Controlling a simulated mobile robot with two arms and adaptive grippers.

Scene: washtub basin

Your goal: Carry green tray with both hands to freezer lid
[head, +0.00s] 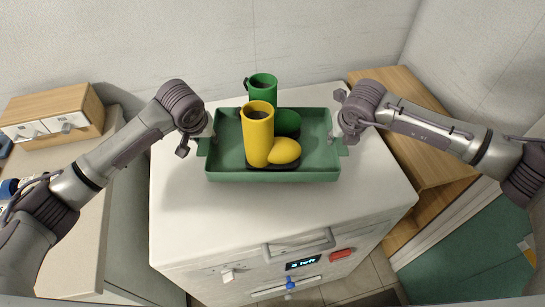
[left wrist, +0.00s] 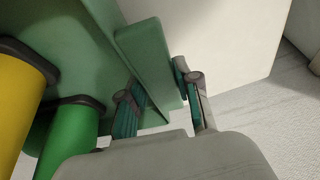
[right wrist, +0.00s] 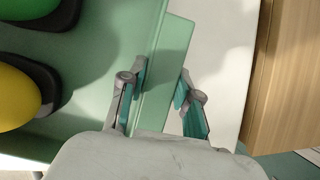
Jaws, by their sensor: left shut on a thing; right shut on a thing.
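The green tray (head: 225,174) is over the white freezer lid (head: 190,215), roughly level; I cannot tell whether it touches the lid. My right gripper (head: 336,134) is shut on the right handle, also between the fingers in the right wrist view (right wrist: 166,70).
The freezer's front has a handle (head: 298,246), a small display (head: 303,264) and a red part (head: 342,254). A counter with a wooden box (head: 52,112) stands at left. A wooden surface (head: 400,90) is at right, a wall behind. The lid's front is clear.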

